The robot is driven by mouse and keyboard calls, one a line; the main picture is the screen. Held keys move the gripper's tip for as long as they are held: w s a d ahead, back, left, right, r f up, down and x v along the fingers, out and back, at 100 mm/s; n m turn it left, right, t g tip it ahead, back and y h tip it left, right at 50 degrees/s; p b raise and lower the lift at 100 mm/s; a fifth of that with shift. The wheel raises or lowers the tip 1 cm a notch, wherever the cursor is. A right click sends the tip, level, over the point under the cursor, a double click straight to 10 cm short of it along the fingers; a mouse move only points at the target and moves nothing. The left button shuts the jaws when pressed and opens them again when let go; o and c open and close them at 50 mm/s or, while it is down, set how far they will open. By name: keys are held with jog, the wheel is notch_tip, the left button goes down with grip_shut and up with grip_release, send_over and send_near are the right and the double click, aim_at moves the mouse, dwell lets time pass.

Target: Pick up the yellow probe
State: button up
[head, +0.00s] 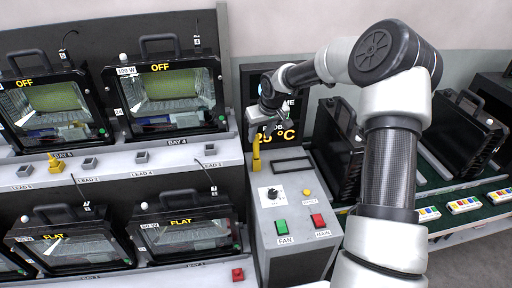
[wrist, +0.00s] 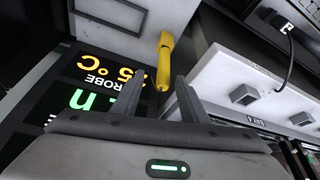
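The yellow probe (head: 257,153) stands upright at the back left of the grey console, beside the display. In the wrist view the yellow probe (wrist: 165,62) appears just past my fingertips, nearer the right finger. My gripper (wrist: 160,80) is open, with two dark fingers apart and nothing seen held between them. In the head view my gripper (head: 268,122) hangs over the display just above the probe; its fingers are small and partly hard to make out there. I cannot tell whether a finger touches the probe.
The console (head: 290,215) carries a dial (head: 272,193), a green button (head: 281,227) and a red button (head: 318,220). Floodlight housings (head: 168,95) stand in bays to the left. Another yellow piece (head: 54,163) sits on the left ledge. Dark housings (head: 462,135) stand at right.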

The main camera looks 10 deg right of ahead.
aim_at(255, 147)
jog(key=x, duration=0.7)
jog(key=p+x, duration=0.1)
jog(key=x, duration=0.1)
jog(key=shift+a+f, duration=0.15)
jog(key=shift+a, duration=0.15)
grip_shut()
